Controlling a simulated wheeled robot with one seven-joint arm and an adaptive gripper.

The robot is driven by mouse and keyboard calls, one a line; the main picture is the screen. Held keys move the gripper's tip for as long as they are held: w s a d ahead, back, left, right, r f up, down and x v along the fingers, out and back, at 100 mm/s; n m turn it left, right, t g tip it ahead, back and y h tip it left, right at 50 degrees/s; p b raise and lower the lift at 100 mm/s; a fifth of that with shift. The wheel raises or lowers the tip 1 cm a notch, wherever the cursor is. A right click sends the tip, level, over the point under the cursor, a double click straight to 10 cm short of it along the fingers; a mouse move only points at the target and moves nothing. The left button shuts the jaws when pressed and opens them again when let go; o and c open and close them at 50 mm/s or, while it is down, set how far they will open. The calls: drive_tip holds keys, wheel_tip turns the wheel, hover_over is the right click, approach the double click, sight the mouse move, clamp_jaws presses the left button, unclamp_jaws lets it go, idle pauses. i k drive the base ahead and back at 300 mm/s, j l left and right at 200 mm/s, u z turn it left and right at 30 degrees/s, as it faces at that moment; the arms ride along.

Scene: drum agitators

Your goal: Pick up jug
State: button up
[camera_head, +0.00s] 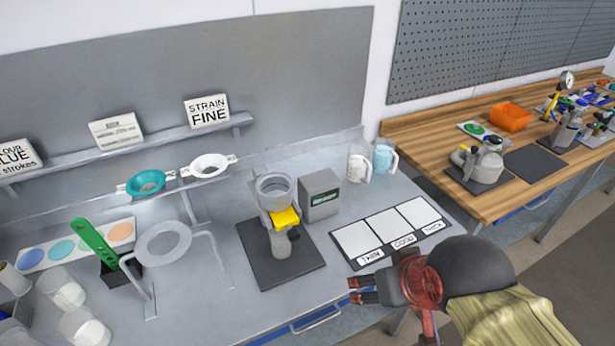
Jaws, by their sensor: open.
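Two small jugs with handles stand side by side at the back right of the grey bench. One jug is whitish and clear (357,166); the other jug is light blue (382,158). I cannot tell which one the task means. My gripper (353,290) is at the front right, near the bench's front edge. Its dark fingers point left, apart and empty. It is well in front of both jugs and touches neither.
A grey box with a display (320,194) and a stand with a cup (274,188) are left of the jugs. A three-square board (390,229) lies between my gripper and the jugs. A wooden bench (420,130) adjoins at right.

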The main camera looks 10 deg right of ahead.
sight(359, 163)
drive_tip(key=i+l+z, duration=0.6)
drive_tip(key=i, duration=0.2)
